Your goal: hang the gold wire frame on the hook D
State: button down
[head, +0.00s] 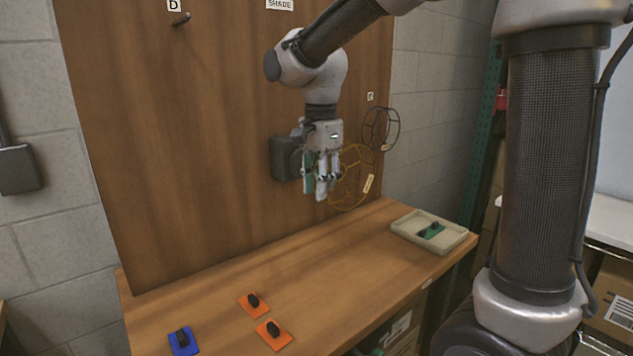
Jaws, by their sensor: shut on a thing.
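The gold wire frame (345,204) is a round wire ring with spokes and a pale tag, in the middle of the head view. My gripper (321,188) is shut on its left side and holds it above the table, in front of the wooden board. The fingers hide part of the frame's left edge. Hook D (181,20) is a dark peg on the board at the upper left, under a white label "D" (173,5). Nothing hangs on it. The gripper is well to the right of the hook and lower.
A dark wire frame (381,112) hangs at the board's right side near a small label. A beige tray (463,239) with a green and black part stands at the table's right end. Orange and blue pieces (276,342) lie at the front left. The board's left half is clear.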

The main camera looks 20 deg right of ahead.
jog(key=shift+s+d, duration=0.25)
jog(key=shift+s, duration=0.35)
jog(key=shift+s+d, duration=0.25)
jog(key=shift+s, duration=0.35)
dwell(0.6)
